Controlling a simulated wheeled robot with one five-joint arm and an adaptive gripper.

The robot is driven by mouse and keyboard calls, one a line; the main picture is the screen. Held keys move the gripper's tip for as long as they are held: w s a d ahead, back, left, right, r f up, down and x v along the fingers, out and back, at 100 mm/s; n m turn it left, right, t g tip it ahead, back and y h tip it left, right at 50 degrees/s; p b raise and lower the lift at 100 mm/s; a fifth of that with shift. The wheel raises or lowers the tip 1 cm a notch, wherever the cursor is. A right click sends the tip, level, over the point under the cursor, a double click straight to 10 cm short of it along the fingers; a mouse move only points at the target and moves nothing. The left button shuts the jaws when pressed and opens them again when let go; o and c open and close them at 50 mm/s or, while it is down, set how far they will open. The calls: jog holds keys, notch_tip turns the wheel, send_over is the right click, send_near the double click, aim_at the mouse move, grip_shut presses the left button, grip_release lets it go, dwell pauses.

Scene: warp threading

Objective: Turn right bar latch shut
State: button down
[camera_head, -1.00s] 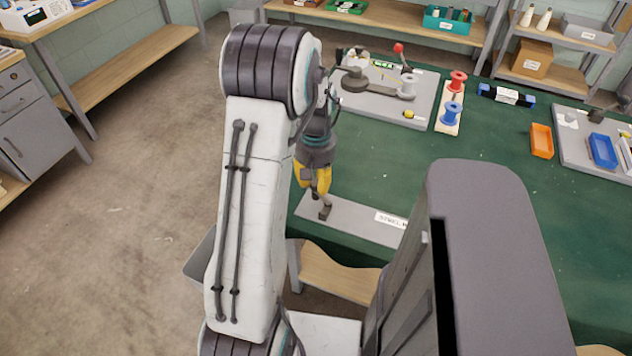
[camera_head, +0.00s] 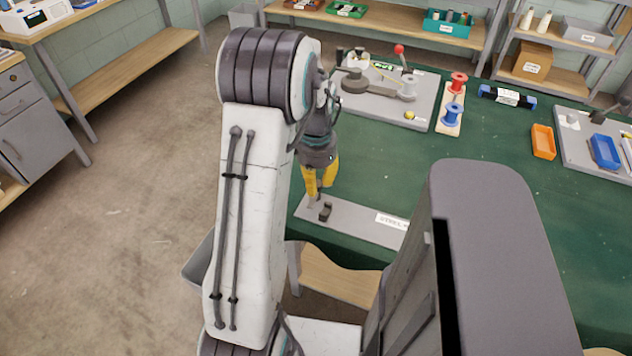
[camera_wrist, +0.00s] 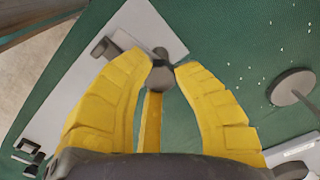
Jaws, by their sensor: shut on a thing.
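My gripper (camera_head: 319,190) is low over the left end of a grey labelled plate (camera_head: 360,221) at the near edge of the green table. In the wrist view my yellow fingers (camera_wrist: 161,68) are closed around a small dark grey knob-like piece (camera_wrist: 162,80). A dark upright block (camera_head: 325,212) stands on the plate just in front of the fingertips. It also shows in the wrist view (camera_wrist: 104,48), left of the held piece. I cannot tell for sure which of these parts is the right bar latch. The fingers partly hide the held piece.
Behind is a grey board (camera_head: 425,105) with a red-knobbed lever. Right of it are red (camera_head: 458,80) and blue (camera_head: 452,114) spools. An orange tray (camera_head: 543,141) stands farther right. Clear green tabletop (camera_head: 390,160) lies between the plate and the board.

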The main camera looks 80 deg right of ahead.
jog(key=shift+f+m, duration=0.1)
jog(key=shift+m, duration=0.5)
jog(key=shift+a+m, duration=0.1)
jog(key=shift+m, duration=0.2)
jog(key=c, duration=0.9)
grip_release()
jog(key=shift+r, duration=0.2)
notch_tip(320, 180, up, 12)
jog(key=shift+f, duration=0.1)
dwell(0.4)
